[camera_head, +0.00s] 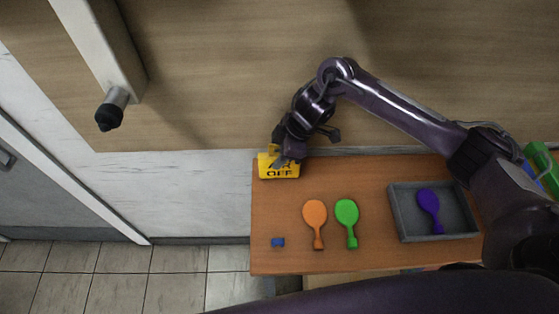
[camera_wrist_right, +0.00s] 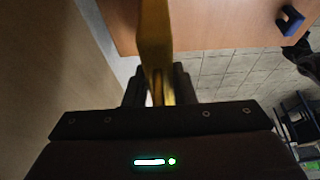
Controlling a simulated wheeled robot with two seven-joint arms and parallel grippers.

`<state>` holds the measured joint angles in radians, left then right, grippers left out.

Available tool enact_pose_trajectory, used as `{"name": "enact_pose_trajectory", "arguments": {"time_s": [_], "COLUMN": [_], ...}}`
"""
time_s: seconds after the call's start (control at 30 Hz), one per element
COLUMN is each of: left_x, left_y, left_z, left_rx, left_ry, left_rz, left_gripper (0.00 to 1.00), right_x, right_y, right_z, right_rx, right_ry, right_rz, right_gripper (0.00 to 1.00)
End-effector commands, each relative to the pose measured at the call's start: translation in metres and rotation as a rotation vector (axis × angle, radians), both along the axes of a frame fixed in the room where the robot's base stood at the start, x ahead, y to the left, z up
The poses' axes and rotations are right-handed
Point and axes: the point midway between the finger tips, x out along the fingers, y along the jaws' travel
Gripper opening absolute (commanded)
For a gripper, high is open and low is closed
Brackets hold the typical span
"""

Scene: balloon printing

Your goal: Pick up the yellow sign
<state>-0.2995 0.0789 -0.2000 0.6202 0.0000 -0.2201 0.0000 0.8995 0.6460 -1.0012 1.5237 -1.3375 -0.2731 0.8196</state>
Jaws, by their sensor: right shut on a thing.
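The yellow sign (camera_head: 279,170) with dark lettering is at the far left corner of the wooden table in the head view. My right gripper (camera_head: 284,157) is at its top edge, shut on it. In the right wrist view, the sign (camera_wrist_right: 154,40) shows edge-on as a yellow strip between the fingers of my right gripper (camera_wrist_right: 160,85). Whether the sign touches the table cannot be told. My left gripper is not in view.
On the table (camera_head: 300,262) lie an orange balloon shape (camera_head: 315,215), a green one (camera_head: 347,214) and a small blue block (camera_head: 278,242). A grey tray (camera_head: 399,213) at the right holds a purple balloon shape (camera_head: 429,203). A wall stands behind the table.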

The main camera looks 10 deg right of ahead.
Motion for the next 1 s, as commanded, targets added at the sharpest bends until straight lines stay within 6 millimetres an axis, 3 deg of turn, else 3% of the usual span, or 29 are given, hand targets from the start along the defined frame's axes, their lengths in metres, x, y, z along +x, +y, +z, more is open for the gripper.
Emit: {"name": "enact_pose_trajectory", "arguments": {"time_s": [0.13, 0.3, 0.5, 0.7, 1.0], "left_x": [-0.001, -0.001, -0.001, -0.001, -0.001], "left_y": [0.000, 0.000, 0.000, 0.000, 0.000], "left_z": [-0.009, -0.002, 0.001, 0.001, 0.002], "left_rx": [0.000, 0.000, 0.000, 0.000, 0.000], "left_ry": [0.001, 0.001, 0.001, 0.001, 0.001], "left_rz": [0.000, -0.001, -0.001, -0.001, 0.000], "left_gripper": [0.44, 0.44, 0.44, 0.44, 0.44], "right_x": [0.002, 0.003, 0.002, 0.001, 0.000], "right_y": [0.000, -0.001, -0.001, 0.000, 0.000], "right_z": [0.032, 0.085, 0.131, 0.161, 0.175], "right_rx": [0.000, -0.004, -0.003, -0.002, -0.001], "right_ry": [-0.008, -0.013, -0.009, -0.005, 0.001], "right_rz": [0.001, 0.001, 0.000, -0.001, -0.001], "right_gripper": [0.00, 0.00, 0.00, 0.00, 0.00]}}
